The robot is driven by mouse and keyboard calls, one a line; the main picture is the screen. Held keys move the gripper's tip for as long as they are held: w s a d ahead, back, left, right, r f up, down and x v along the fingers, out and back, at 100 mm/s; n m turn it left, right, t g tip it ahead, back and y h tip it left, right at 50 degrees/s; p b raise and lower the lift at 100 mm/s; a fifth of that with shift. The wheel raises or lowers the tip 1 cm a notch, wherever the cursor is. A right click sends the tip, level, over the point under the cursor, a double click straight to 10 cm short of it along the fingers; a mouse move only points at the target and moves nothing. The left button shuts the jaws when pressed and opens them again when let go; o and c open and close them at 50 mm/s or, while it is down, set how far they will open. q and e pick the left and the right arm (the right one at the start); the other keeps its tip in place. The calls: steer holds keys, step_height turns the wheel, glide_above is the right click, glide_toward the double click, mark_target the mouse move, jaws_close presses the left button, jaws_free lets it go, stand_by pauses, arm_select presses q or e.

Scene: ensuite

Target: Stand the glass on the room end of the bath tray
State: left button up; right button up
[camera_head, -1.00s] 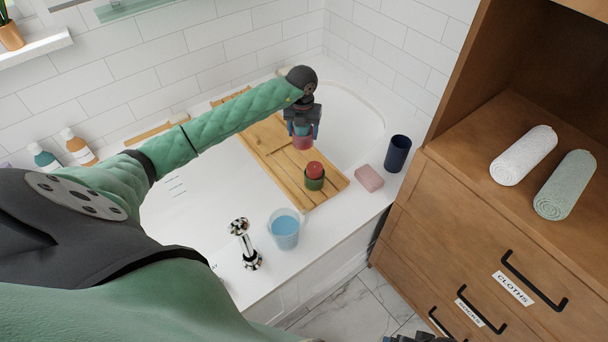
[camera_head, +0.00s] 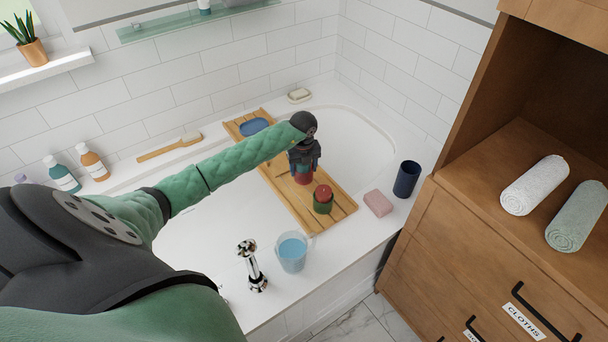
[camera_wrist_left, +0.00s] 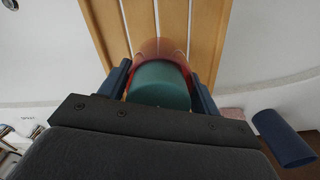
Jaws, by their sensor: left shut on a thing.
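My left gripper (camera_head: 304,165) is shut on a reddish see-through glass (camera_head: 304,178), over the bath tray (camera_head: 281,195) near its middle. In the left wrist view the red glass (camera_wrist_left: 160,47) shows between the fingers, with a teal cylinder (camera_wrist_left: 160,86) nearest the camera. I cannot tell whether the glass touches the slats. The wooden bath tray spans the bath. My right gripper is not in view.
A blue dish (camera_head: 254,126) sits at the tray's wall end. A wooden cabinet (camera_head: 465,235) is at right.

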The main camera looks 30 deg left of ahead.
arm_select(q)
step_height(320, 180, down, 3)
steer(key=shift+f+p, duration=0.2)
steer(key=shift+p, duration=0.2)
steer(key=shift+f, duration=0.15)
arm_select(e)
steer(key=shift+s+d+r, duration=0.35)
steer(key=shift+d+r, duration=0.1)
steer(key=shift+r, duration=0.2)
arm_select(q)
steer(key=shift+f, duration=0.2)
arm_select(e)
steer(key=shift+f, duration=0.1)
arm_select(q)
steer(key=o, duration=1)
steer(key=shift+o, duration=0.2)
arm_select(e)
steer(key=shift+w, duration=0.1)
arm_select(q)
steer(key=shift+r, duration=0.1)
